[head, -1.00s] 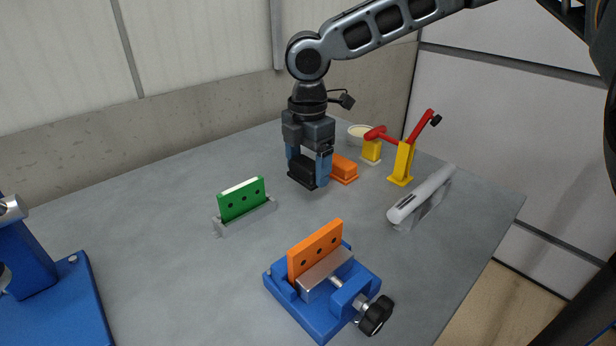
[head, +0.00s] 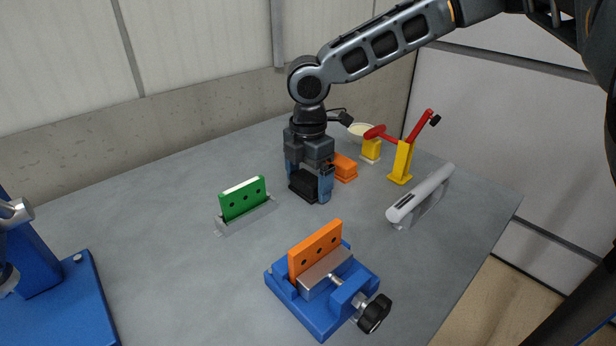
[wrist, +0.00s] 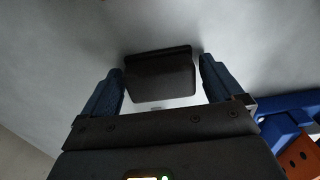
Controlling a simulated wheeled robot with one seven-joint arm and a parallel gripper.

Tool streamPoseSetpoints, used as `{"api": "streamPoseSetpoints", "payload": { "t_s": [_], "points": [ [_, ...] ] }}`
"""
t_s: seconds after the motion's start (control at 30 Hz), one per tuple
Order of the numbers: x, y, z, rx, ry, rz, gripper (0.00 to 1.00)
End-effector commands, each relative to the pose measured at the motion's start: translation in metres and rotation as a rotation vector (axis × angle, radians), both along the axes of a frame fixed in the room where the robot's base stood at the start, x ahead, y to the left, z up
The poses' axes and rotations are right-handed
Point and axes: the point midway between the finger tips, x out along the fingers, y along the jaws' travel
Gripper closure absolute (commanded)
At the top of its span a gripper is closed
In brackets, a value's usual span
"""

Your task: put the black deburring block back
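The black deburring block (head: 303,186) is between the two fingers of my gripper (head: 310,185), low over or on the grey table, in front of the orange block. In the wrist view the block (wrist: 160,75) fills nearly all the room between the blue fingers of my gripper (wrist: 162,78). My gripper appears shut on it, though thin gaps seem to show at its sides. The block's underside is hidden, so I cannot tell whether it touches the table.
An orange block (head: 345,168) stands close behind my gripper. A green plate in a grey holder (head: 247,216) is at left, a blue vise with an orange plate (head: 315,250) in front.

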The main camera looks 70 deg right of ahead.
Motion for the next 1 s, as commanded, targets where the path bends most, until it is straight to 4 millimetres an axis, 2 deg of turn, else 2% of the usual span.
{"api": "streamPoseSetpoints", "payload": {
  "t_s": [0.57,0.6,0.7,0.9,1.0],
  "points": [
    [0.000,-0.001,-0.001,-0.004,0.001,0.002,0.00],
    [0.000,-0.001,0.014,-0.002,-0.002,0.000,0.00],
    [-0.001,-0.002,0.035,0.000,-0.004,-0.003,0.00],
    [-0.002,-0.006,0.067,0.000,-0.002,0.000,0.00],
    [-0.002,-0.006,0.076,0.000,-0.001,0.000,0.00]
  ]
}}
